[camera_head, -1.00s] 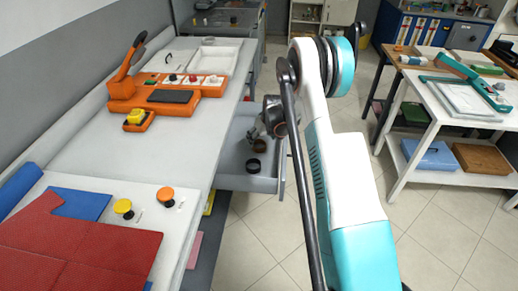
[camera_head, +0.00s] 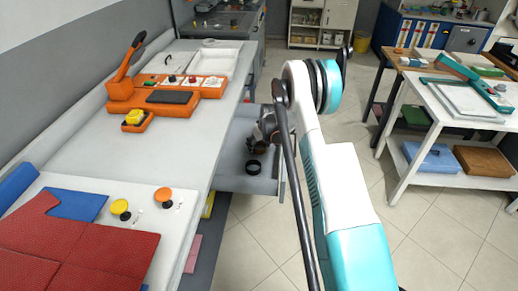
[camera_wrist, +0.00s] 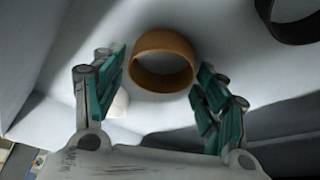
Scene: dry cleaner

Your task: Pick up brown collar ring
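The brown collar ring (camera_wrist: 163,61) lies in the open drawer. In the wrist view it is at the upper middle, just beyond and between my fingertips. My gripper (camera_wrist: 158,75) is open, with one teal-padded finger on each side, apart from the ring. In the head view my gripper (camera_head: 268,122) reaches down into the drawer and largely hides the brown ring.
The grey drawer (camera_head: 236,184) is pulled out under the white worktop. A black ring (camera_head: 253,167) lies in it nearer the front and shows at the wrist view's upper right (camera_wrist: 292,24). A small whitish round thing (camera_wrist: 119,103) is by the left finger.

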